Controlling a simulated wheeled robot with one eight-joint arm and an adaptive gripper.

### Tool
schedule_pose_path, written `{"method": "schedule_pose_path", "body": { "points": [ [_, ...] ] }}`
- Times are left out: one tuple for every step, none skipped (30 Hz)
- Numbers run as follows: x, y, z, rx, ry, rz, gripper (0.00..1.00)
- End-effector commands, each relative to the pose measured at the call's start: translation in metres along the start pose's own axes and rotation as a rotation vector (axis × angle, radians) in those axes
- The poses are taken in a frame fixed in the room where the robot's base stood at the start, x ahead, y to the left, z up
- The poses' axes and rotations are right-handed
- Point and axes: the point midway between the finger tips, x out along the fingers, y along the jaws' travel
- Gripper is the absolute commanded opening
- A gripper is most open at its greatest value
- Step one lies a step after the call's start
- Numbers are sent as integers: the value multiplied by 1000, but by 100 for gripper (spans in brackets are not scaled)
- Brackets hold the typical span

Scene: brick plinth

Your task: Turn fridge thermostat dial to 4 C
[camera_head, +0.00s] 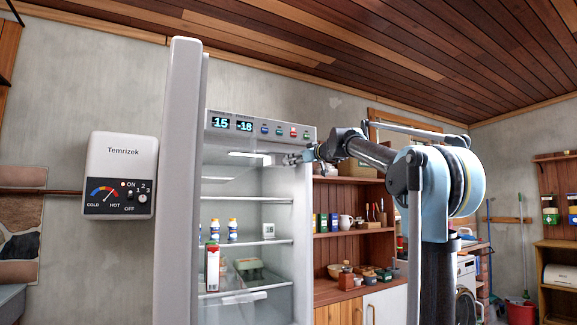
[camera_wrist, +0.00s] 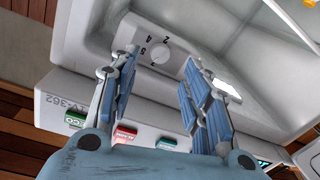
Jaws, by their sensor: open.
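The fridge (camera_head: 179,190) stands open, and its panel display (camera_head: 232,124) reads 15 and -18. The round grey thermostat dial (camera_wrist: 160,54) sits on a pale housing at the top of the fridge interior. Figures, including what look like 4 and 2, are printed around it; its pointer is too small to read. My gripper (camera_wrist: 159,60) is open, with one finger on each side of the dial in the wrist view; I cannot tell whether they touch it. In the head view my gripper (camera_head: 291,159) reaches into the upper right of the fridge, and the dial is not clearly visible.
Coloured buttons (camera_wrist: 125,134) line the panel close to my fingers. Below are shelves with small jars (camera_head: 232,229), a white timer-like box (camera_head: 268,230), a carton (camera_head: 212,266) and an egg box (camera_head: 249,269). A white heater (camera_head: 121,175) hangs on the left wall.

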Motion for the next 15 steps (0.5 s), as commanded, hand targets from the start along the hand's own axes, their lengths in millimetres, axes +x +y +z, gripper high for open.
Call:
{"method": "schedule_pose_path", "body": {
  "points": [
    [9,-1,0,0,1,-2,44],
    [14,0,0,0,0,-2,44],
    [20,0,0,0,0,-2,44],
    [24,0,0,0,0,-1,44],
    [28,0,0,0,0,-1,44],
    [34,0,0,0,0,-1,44],
    [38,0,0,0,0,-1,44],
    [41,0,0,0,0,-1,44],
    [46,0,0,0,0,-1,44],
    [48,0,0,0,0,-1,44],
    [51,0,0,0,0,-1,44],
    [54,0,0,0,0,-1,44],
    [56,0,0,0,0,-1,44],
    [58,0,0,0,0,-1,44],
    [60,0,0,0,0,0,44]
  ]
}}
